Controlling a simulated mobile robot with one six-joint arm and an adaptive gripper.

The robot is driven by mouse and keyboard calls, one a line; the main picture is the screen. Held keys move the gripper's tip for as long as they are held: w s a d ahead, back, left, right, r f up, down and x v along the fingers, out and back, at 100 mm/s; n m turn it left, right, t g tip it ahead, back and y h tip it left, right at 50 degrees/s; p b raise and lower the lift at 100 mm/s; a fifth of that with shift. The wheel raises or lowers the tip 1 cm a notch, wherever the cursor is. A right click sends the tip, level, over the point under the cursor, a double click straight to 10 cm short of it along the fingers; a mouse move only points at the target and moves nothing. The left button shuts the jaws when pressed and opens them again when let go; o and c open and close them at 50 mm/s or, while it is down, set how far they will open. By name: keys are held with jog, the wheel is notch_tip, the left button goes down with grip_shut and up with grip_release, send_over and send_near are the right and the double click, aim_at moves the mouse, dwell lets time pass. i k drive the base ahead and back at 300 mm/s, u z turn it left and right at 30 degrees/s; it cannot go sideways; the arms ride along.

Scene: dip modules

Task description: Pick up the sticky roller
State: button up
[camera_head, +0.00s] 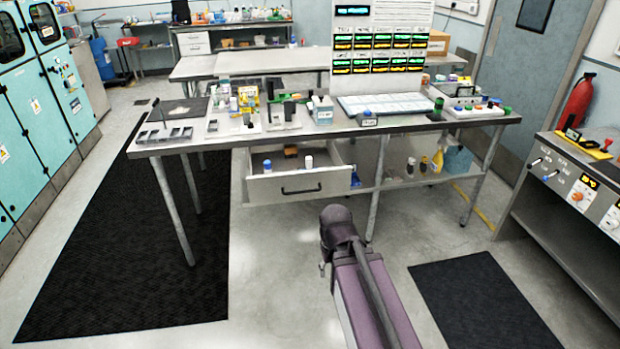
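I cannot pick out the sticky roller for certain; the items on the workbench (330,129) are small and crowded. A dark green upright item (437,108) stands near the bench's front edge, right of a pale tray; I cannot tell what it is. My arm comes up from the bottom centre as a purple link with a dark joint, in front of the bench and apart from it. My gripper is not recognisable in this view.
An open drawer (300,187) with small bottles juts out under the bench. A lower shelf holds several bottles, including a yellow one (437,161). A control console (575,180) stands at right, teal cabinets (40,130) at left. The floor between is clear, with dark mats.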

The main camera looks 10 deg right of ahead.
aim_at(309, 161)
jog(key=z, duration=0.3)
jog(key=i, duration=1.3)
jog(key=u, duration=0.3)
